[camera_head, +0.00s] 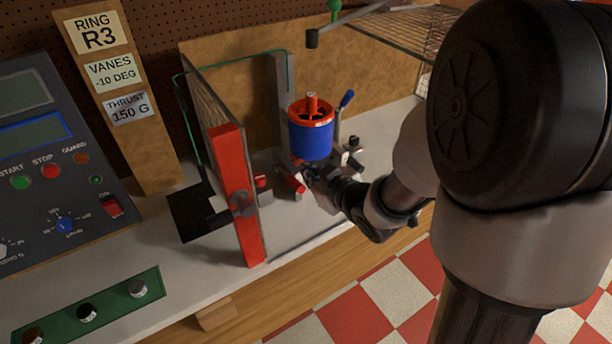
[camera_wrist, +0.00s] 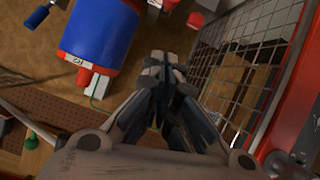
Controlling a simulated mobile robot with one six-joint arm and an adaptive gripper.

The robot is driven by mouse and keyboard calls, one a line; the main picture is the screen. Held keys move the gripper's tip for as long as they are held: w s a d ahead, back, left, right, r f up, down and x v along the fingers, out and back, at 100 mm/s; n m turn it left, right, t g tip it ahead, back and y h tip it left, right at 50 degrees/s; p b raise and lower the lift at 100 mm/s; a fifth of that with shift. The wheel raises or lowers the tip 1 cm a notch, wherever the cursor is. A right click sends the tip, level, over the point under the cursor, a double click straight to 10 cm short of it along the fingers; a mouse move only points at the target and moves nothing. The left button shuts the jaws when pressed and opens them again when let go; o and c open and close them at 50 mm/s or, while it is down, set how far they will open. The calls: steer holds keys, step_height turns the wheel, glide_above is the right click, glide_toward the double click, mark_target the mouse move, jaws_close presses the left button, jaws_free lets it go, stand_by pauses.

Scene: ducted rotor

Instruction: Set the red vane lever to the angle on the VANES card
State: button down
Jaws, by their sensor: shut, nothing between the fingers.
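The VANES card (camera_head: 112,73) reads -10 DEG on the wooden post at left. The blue ducted rotor (camera_head: 311,140) with its red top ring stands upright on the bench stand; its blue body also fills the upper left of the wrist view (camera_wrist: 98,35). A small red part, seemingly the vane lever (camera_head: 298,187), shows below the duct, and a red piece beside a small white scale label shows in the wrist view (camera_wrist: 84,76). Its angle cannot be read. My gripper (camera_head: 312,174) is shut and empty beside the duct's lower end; its fingertips (camera_wrist: 162,62) appear apart from the red piece.
A mesh guard with a red frame (camera_head: 241,200) stands open left of the rotor, close to my gripper in the wrist view. A blue-handled lever (camera_head: 346,100) rises behind the duct. The control panel (camera_head: 50,150) is at far left; a wire shelf (camera_head: 400,35) is behind.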

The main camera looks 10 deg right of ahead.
steer(key=b, duration=0.2)
glide_above(301, 190)
steer(key=w+a, duration=0.1)
steer(key=a, duration=0.1)
step_height(301, 190, down, 4)
steer(key=f, duration=0.1)
steer(key=d+f, duration=0.1)
steer(key=b, duration=0.1)
steer(key=shift+s+d+f, duration=0.2)
steer(key=shift+s+f, duration=0.05)
steer(key=shift+f, duration=0.15)
steer(key=shift+s+d+f, duration=0.1)
steer(key=shift+d+f, duration=0.05)
steer(key=shift+f, duration=0.25)
steer(key=shift+f+b, duration=0.1)
steer(key=shift+b, duration=0.2)
steer(key=shift+s+d+f+b, duration=0.1)
steer(key=shift+f+b, duration=0.55)
steer(key=shift+b, duration=0.05)
steer(key=shift+s+d, duration=0.1)
steer(key=shift+s, duration=0.05)
